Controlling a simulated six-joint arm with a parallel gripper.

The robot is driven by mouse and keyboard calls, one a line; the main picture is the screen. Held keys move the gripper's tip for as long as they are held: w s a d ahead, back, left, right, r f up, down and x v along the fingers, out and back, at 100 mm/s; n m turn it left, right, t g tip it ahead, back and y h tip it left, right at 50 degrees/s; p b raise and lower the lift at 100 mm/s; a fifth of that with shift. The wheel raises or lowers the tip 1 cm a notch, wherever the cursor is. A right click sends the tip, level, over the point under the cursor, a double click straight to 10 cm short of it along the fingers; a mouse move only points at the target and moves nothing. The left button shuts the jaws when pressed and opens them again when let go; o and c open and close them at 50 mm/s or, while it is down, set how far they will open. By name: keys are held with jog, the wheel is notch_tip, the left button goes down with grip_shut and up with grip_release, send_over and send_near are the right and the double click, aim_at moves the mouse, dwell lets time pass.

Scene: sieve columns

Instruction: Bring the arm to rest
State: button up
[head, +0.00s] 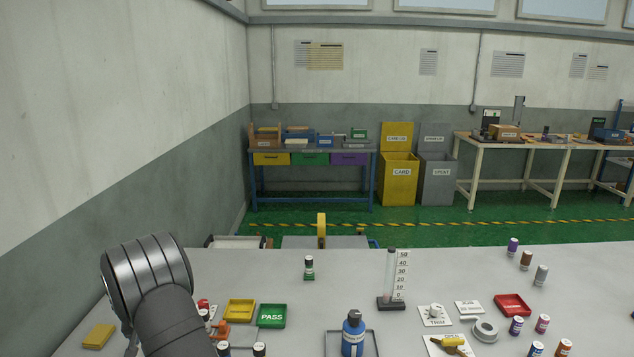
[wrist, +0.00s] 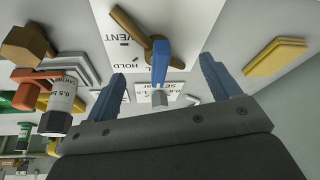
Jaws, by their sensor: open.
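My gripper (wrist: 162,68) shows in the wrist view with its two blue fingers wide apart. A blue upright piece (wrist: 161,60) with a grey lower end appears between the fingers, apart from both. A brown lever (wrist: 133,27) lies beside it over a white card (wrist: 185,15) printed with "VENT" and "HOLD". I cannot tell how far these are from the fingertips. In the head view my dark arm rises at the lower left; its gripper is hidden there.
A yellow block (head: 98,336) lies left of my arm. A yellow tray (head: 240,310), a green PASS tray (head: 271,316) and several vials stand close on its right. A blue bottle (head: 353,334) and a scaled column (head: 390,275) stand mid-table. The back left tabletop is clear.

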jog(key=shift+a+m+h, duration=0.1)
jog(key=shift+m+h, duration=0.5)
jog(key=shift+m, duration=0.8)
jog(key=o, duration=0.4)
jog(key=s+d+r+y, duration=0.1)
jog(key=s+d+r, duration=0.15)
jog(key=r, duration=0.55)
jog(key=s+d+r, duration=0.1)
jog(key=s+r, duration=0.2)
jog(key=r, duration=0.4)
jog(key=s+d+r+y, duration=0.1)
jog(key=s+d+r, duration=0.1)
jog(key=r, duration=0.6)
jog(key=x, duration=1)
jog(key=shift+s+f+m, duration=0.2)
jog(key=shift+s+m, duration=0.1)
jog(key=shift+m, duration=0.1)
jog(key=shift+a, duration=0.15)
